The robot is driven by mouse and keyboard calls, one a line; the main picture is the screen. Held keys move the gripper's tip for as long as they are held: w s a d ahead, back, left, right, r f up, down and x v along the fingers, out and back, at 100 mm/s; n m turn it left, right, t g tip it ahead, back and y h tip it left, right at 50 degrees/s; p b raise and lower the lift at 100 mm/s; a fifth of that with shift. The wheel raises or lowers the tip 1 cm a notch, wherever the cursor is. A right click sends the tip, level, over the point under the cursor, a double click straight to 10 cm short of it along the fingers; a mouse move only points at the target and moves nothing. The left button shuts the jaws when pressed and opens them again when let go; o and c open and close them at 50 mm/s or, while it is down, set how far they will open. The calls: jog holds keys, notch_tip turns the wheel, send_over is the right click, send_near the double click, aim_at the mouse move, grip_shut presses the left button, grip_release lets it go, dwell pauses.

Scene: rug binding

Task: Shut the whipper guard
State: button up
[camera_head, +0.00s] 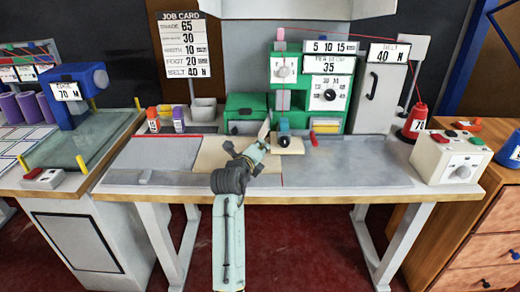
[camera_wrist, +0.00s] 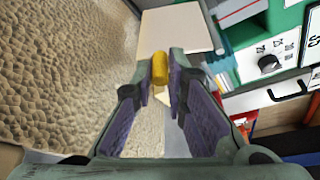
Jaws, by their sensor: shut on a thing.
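The whipper is the green machine (camera_head: 325,70) at the back of the middle table. A pale flat plate (camera_wrist: 178,28), apparently its guard, stands out beyond my fingertips in the wrist view. It seems to be the thin, tilted pale piece (camera_head: 264,130) by the machine in the head view. A yellow knob (camera_wrist: 160,68) lies between the fingertips of my gripper (camera_wrist: 161,82), which is shut on it. The head view shows my gripper (camera_head: 264,143) low in front of the machine's left part. My fingers hide the knob there, and its join with the plate is unclear.
A beige textured rug (camera_wrist: 55,65) fills the left of the wrist view. A green box (camera_head: 246,112) stands left of the machine, and a grey lever cabinet (camera_head: 381,84) stands right. A white control box (camera_head: 452,158) is at the table's right end. The table front (camera_head: 345,176) is mostly clear.

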grip_shut()
dwell(0.3)
jog(key=shift+d+f+n+b, duration=0.25)
jog(key=shift+f+b, duration=0.2)
jog(key=shift+b, duration=0.8)
jog(key=shift+d+n+t+h+b, duration=0.25)
jog(key=shift+n+b, duration=0.2)
jog(key=shift+b, duration=0.65)
jog(key=shift+d+r+n+b, duration=0.1)
jog(key=shift+n+b, duration=0.2)
jog(key=shift+b, duration=0.05)
jog(key=shift+r, duration=0.1)
